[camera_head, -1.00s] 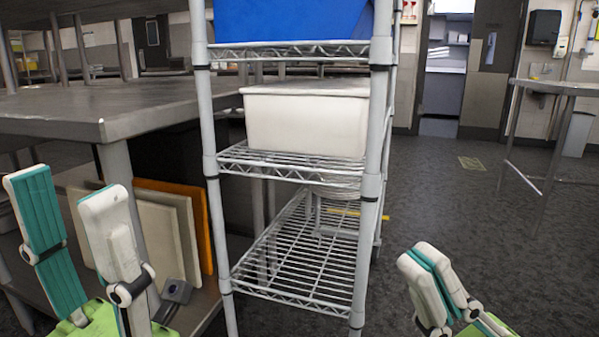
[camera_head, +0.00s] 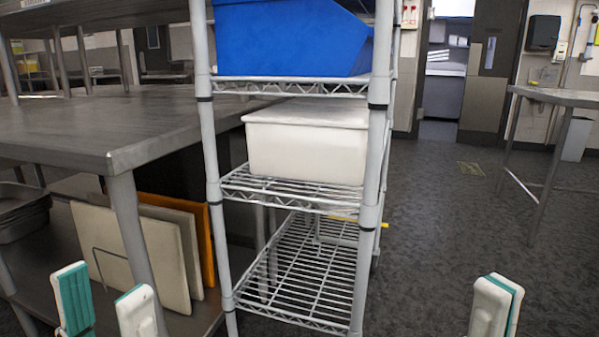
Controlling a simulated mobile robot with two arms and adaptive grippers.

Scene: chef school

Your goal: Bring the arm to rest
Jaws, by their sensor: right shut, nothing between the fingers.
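My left gripper (camera_head: 106,300) shows at the lower left edge. Its two white and teal fingers stand apart with nothing between them, in front of the steel table's lower shelf. My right gripper (camera_head: 495,305) shows at the lower right edge over the dark floor. Its fingers are together and hold nothing. Most of both arms is below the picture.
A wire rack (camera_head: 372,200) stands in the middle, with a blue bin (camera_head: 290,40) and a white lidded tub (camera_head: 305,145). A steel table (camera_head: 90,135) is at left, with cutting boards (camera_head: 170,265) below. Open floor (camera_head: 440,220) lies right.

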